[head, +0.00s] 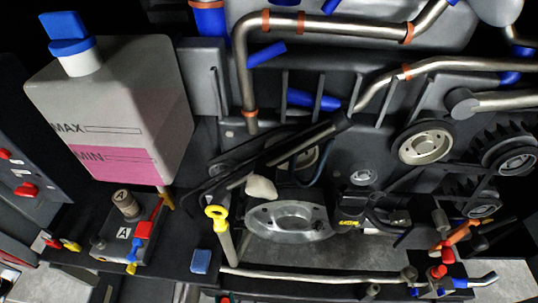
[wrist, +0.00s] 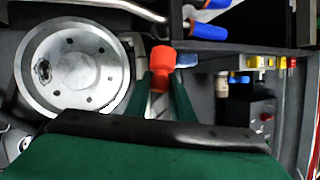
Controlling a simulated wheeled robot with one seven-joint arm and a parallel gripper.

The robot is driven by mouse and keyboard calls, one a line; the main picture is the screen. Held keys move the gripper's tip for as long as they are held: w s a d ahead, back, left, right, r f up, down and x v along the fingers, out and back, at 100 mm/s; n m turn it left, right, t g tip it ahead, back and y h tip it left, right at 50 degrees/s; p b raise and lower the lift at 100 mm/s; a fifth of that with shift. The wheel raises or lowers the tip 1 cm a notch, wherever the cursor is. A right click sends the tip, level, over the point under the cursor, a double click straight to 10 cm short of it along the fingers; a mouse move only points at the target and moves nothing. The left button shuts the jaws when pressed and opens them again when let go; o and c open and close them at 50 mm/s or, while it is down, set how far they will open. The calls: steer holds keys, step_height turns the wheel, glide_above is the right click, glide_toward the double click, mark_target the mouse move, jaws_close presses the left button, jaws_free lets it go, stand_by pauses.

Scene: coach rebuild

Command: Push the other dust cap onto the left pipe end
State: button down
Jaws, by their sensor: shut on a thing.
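In the wrist view, my gripper (wrist: 162,75) has its two green fingers closed in on a red dust cap (wrist: 162,56), which sits at the fingertips. A silvery piece shows between the fingers below the cap; I cannot tell what it is. My gripper does not show clearly in the head view. Red cap-like pieces (head: 438,270) sit near short pipe stubs at the lower right of the head view. I cannot tell which pipe end is the left one, or whether the held cap touches a pipe.
A large silver disc (wrist: 72,65) lies left of my fingers. Blue-sleeved pipe ends (wrist: 208,30) show above right. In the head view, a tank with pink liquid (head: 120,165) stands at left, with a box marked A (head: 125,240) below. Metal pipes (head: 330,25) and pulleys (head: 425,143) crowd the right.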

steer(key=s+d+r+t+h, duration=0.2)
steer(key=s+d+r, duration=0.3)
steer(key=d, duration=0.6)
steer(key=shift+s+d+r+m+h, duration=0.2)
steer(key=shift+s+r+m+h, duration=0.2)
steer(key=shift+s+h, duration=0.55)
